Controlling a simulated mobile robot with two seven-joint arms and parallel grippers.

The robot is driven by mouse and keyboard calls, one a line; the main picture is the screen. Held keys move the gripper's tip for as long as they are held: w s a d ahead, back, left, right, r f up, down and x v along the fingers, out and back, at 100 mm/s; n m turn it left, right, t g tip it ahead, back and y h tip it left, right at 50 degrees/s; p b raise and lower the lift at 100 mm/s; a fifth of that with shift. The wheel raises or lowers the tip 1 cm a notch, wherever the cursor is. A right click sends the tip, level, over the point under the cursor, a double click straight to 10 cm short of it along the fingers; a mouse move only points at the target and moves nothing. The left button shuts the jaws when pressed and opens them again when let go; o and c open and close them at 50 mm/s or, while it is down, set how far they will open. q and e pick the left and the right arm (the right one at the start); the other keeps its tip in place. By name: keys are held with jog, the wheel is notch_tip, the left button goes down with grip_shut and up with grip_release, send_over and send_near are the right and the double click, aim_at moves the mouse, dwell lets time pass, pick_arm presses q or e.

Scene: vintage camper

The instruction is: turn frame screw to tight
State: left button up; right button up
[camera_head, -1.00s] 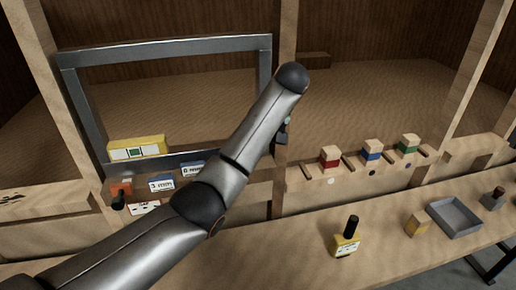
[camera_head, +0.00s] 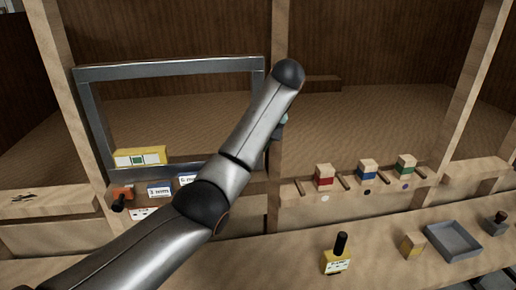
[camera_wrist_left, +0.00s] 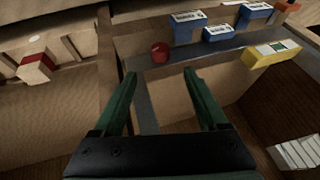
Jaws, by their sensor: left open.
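A grey metal frame (camera_head: 170,68) stands upright against the wooden wall; its grey bar also shows in the left wrist view (camera_wrist_left: 215,48). A round red knob (camera_wrist_left: 160,52), which looks like the frame screw, sits at a corner of the frame; in the head view I cannot see it behind my arm. My left gripper (camera_wrist_left: 160,72) is open in the left wrist view, with its two green fingers pointing toward the red knob. The knob lies ahead of the gap, apart from the fingers. In the head view the gripper is mostly hidden. My right gripper is not in view.
A yellow box (camera_head: 140,156) and blue-and-white labelled boxes (camera_head: 159,191) sit by the frame's lower edge. Red (camera_head: 324,176), blue (camera_head: 367,171) and green (camera_head: 405,164) blocks stand on a ledge at right.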

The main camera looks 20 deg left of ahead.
pick_arm(q)
jog(key=shift+s+d+r, duration=0.1)
jog(key=shift+d+r, duration=0.1)
jog(key=shift+r, duration=0.25)
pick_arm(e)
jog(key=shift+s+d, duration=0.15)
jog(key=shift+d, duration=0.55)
